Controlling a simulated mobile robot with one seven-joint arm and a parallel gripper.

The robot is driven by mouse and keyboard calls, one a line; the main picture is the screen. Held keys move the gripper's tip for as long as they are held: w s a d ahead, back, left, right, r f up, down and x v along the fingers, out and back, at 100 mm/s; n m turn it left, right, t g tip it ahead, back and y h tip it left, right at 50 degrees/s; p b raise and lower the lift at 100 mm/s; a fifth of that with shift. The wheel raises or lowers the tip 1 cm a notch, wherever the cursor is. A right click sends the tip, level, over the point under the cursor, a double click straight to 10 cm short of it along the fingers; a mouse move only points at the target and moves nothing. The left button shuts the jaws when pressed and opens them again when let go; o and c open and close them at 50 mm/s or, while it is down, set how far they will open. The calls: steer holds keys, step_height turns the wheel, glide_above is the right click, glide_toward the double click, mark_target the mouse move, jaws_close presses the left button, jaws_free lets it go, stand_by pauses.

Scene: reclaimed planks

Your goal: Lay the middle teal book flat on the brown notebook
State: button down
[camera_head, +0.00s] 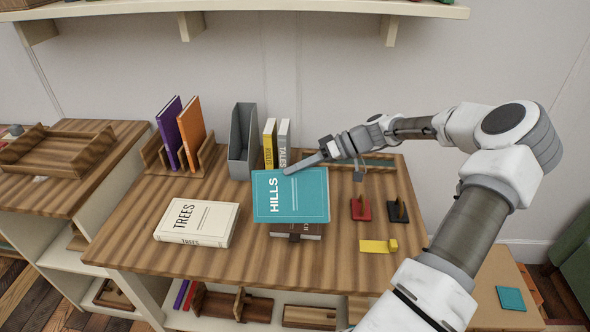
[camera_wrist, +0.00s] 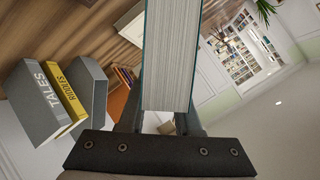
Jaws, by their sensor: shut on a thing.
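The teal book (camera_head: 300,198), titled "HILLS", is held in the air above the table, its front cover tilted toward the head camera. My gripper (camera_head: 291,171) is shut on its upper edge. In the wrist view the book's page block (camera_wrist: 172,55) fills the space between my fingers. The brown notebook (camera_head: 297,235) lies on the table, mostly hidden behind the book; only its front part shows. A gap between book and notebook is hard to judge.
A white "TREES" book (camera_head: 197,222) lies left of the notebook. Red (camera_head: 361,209) and black stands and a yellow piece (camera_head: 377,246) are at right. Behind are a grey file holder (camera_head: 242,140), yellow and grey upright books, and a wooden rack with purple and orange books (camera_head: 191,130).

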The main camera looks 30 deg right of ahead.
mark_target(327, 174)
steer(key=shift+f+b, duration=2.15)
steer(key=shift+f, duration=1.1)
steer(key=c, duration=0.5)
jaws_free()
steer(key=shift+p+v, duration=1.55)
steer(key=shift+v, duration=2.95)
steer(key=shift+a, duration=0.1)
